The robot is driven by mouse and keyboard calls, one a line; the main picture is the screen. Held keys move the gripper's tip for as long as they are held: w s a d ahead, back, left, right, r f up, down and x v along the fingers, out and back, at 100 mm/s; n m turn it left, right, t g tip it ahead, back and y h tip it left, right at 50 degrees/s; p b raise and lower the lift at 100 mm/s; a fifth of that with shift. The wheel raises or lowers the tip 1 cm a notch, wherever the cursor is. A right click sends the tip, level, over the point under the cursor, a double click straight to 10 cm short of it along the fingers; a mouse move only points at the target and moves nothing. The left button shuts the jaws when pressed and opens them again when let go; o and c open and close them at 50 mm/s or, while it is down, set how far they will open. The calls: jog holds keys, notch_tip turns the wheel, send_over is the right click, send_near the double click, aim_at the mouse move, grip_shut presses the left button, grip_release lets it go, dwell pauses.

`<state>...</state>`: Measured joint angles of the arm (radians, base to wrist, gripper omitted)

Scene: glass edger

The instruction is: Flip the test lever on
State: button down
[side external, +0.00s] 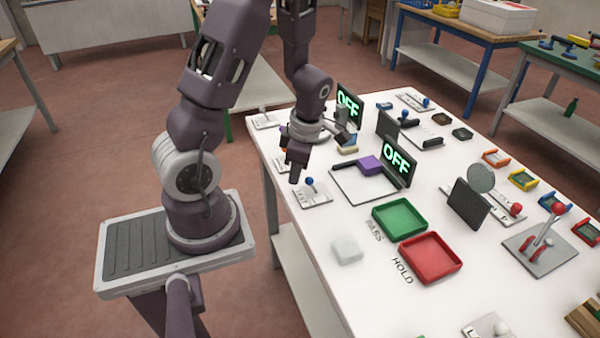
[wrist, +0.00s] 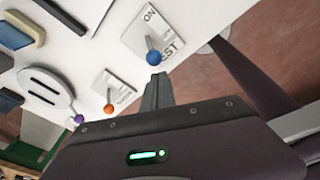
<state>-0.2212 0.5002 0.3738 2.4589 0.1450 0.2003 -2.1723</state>
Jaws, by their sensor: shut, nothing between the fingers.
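The test lever is a short stick with a blue knob (side external: 309,181) on a white plate (side external: 313,196) at the table's near left edge. In the wrist view the blue knob (wrist: 153,57) stands just beyond my fingertips, and its plate (wrist: 143,22) reads "ON" at the far end and "TEST", partly covered by the knob. The knob is over the end away from "ON". My gripper (side external: 294,178) points down just left of the knob. Its fingers (wrist: 158,82) are shut and empty. I cannot tell whether they touch the knob.
A second lever with an orange knob (wrist: 108,109) and a purple knob (wrist: 78,118) are nearby. Two black displays read "OFF" in green, one at the back (side external: 348,104) and one nearer (side external: 397,158). A green tray (side external: 400,232) and red tray (side external: 458,268) stand to the right.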

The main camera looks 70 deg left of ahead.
jog(key=shift+w+d+r, duration=0.1)
jog(key=shift+w+d, duration=0.2)
jog(key=shift+w, duration=0.2)
jog(key=shift+w+r+g, duration=0.2)
jog(key=shift+w+g, duration=0.15)
jog(key=shift+g, duration=0.15)
jog(key=shift+w+r+g, duration=0.15)
jog(key=shift+w+g, duration=0.45)
jog(key=shift+g, duration=0.3)
jog(key=w+g, duration=0.2)
jog(key=g, duration=0.1)
jog(key=shift+w+r+m, duration=0.15)
jog(key=shift+m, duration=0.15)
jog(key=shift+r, duration=0.15)
jog(key=shift+r, duration=0.7)
